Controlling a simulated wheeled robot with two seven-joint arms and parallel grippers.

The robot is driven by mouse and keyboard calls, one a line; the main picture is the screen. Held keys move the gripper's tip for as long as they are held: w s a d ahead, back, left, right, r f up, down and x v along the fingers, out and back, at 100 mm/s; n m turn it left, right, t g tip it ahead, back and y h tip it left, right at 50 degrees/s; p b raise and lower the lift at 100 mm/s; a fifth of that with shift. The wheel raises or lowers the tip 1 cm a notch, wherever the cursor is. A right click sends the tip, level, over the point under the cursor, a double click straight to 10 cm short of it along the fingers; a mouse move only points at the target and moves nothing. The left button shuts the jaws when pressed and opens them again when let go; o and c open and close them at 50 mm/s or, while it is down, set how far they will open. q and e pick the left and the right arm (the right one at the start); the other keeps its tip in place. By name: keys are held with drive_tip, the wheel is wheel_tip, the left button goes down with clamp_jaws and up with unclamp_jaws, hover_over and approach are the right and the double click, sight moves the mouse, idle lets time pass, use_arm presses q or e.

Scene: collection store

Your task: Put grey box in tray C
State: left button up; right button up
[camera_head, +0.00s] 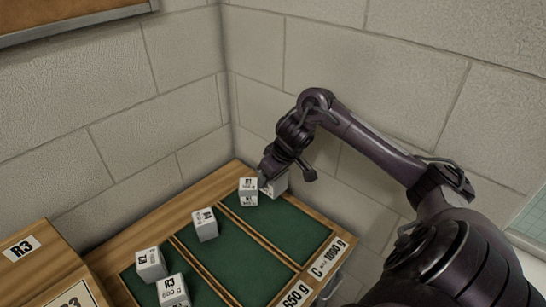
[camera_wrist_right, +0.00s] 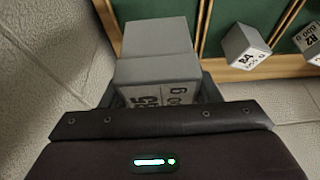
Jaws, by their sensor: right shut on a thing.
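My right gripper (camera_head: 266,178) is shut on a grey box (camera_head: 278,185), which shows just right of the fingers at the far end of tray C (camera_head: 285,226). In the right wrist view the held grey box (camera_wrist_right: 158,72) carries a partly hidden label that seems to read R5. I cannot tell whether it touches the tray floor. Another labelled box (camera_head: 248,191) stands close beside it, at the far end of tray C. The label "C 1000 g" (camera_head: 328,258) is on the tray's near edge. My left gripper is not in view.
A box (camera_head: 205,224) stands in the middle tray. Two more, one marked R3 (camera_head: 173,291), stand in the left tray. Block walls close in behind and at the right. The near part of tray C is clear.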

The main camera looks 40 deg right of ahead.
wheel_tip(320, 180, down, 9)
drive_tip(key=shift+d+f+b, duration=0.1)
drive_tip(key=shift+f+b, duration=0.05)
drive_tip(key=shift+b, duration=0.15)
wheel_tip(320, 180, down, 4)
drive_tip(key=shift+r, duration=0.1)
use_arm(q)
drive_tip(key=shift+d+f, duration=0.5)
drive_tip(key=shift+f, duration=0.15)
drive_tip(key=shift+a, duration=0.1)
use_arm(e)
drive_tip(key=o, duration=1.1)
drive_tip(key=shift+f, duration=0.2)
drive_tip(key=shift+c, duration=0.2)
drive_tip(key=shift+r, duration=0.1)
